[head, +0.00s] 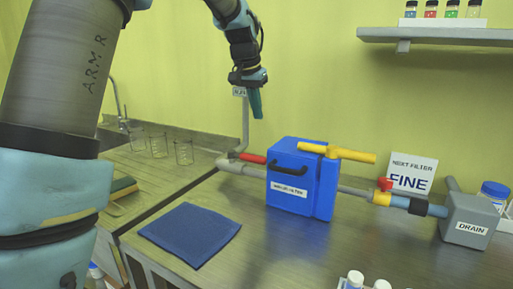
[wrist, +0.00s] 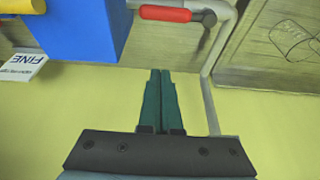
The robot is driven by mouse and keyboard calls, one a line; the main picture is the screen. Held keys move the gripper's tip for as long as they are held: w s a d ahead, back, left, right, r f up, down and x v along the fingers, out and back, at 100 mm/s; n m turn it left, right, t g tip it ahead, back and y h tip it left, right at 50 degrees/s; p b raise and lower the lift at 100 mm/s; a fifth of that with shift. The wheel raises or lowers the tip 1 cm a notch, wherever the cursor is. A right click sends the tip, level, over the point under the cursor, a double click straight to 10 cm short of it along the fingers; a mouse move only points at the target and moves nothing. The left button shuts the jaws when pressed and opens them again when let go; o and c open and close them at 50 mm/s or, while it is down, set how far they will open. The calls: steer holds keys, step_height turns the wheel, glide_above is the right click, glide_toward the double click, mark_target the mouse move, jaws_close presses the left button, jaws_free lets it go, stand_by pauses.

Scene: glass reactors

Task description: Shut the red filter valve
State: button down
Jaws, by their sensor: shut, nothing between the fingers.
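A red lever handle (head: 252,158) lies roughly along the grey pipe (head: 243,169), just left of the blue filter box (head: 292,193). In the wrist view the red handle (wrist: 165,14) is at the top, beside the blue box (wrist: 90,28). A smaller red knob (head: 385,184) sits on the yellow fitting right of the box. My gripper (head: 256,113) points down, above and apart from the red lever. Its fingers (wrist: 160,72) are together with nothing between them.
A yellow handle (head: 350,155) sticks out right from the box top. A vertical pipe (head: 245,125) rises behind the lever. A FINE sign (head: 410,174) and grey DRAIN box (head: 468,220) stand right. Glass beakers (head: 184,152) stand left. A blue cloth (head: 190,234) lies in front.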

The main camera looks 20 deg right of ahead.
mark_target(247, 157)
step_height(247, 157, down, 11)
steer(key=p, duration=0.4)
steer(key=shift+f, duration=0.15)
